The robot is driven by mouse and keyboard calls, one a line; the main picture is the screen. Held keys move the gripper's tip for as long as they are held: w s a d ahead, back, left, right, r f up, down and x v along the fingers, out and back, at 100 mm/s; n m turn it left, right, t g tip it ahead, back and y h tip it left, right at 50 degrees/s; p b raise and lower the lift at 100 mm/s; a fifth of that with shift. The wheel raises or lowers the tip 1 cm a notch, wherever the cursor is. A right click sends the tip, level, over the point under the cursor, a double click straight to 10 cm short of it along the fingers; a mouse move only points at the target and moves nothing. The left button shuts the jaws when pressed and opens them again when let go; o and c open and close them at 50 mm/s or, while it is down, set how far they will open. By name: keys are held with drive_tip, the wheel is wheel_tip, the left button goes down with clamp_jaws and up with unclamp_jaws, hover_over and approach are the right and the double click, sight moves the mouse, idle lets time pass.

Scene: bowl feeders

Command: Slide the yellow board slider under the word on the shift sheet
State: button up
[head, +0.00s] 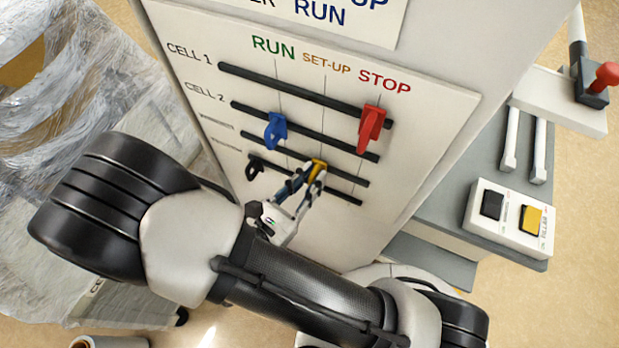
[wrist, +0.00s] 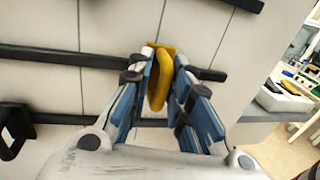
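The yellow board slider (head: 319,167) sits on the third slot from the top, at about the SET-UP column. It also shows in the wrist view (wrist: 160,82), upright between my fingers. My gripper (head: 310,179) reaches the board from below, with its fingers drawn in on both sides of the yellow handle. In the wrist view my gripper (wrist: 163,70) appears shut on it. The shift sheet (head: 345,22) is at the top, cut off by the picture edge; only "UP", "RUN" and a partial word show. The board (head: 425,110) has RUN, SET-UP and STOP headings.
A red slider (head: 371,130) is on the top slot under STOP. A blue slider (head: 275,131) is on the second slot near RUN. A black slider (head: 254,167) is at the lowest slot's left end. A button box (head: 510,217) stands at right.

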drive_tip(key=shift+o, duration=0.8)
drive_tip(key=v, duration=1.2)
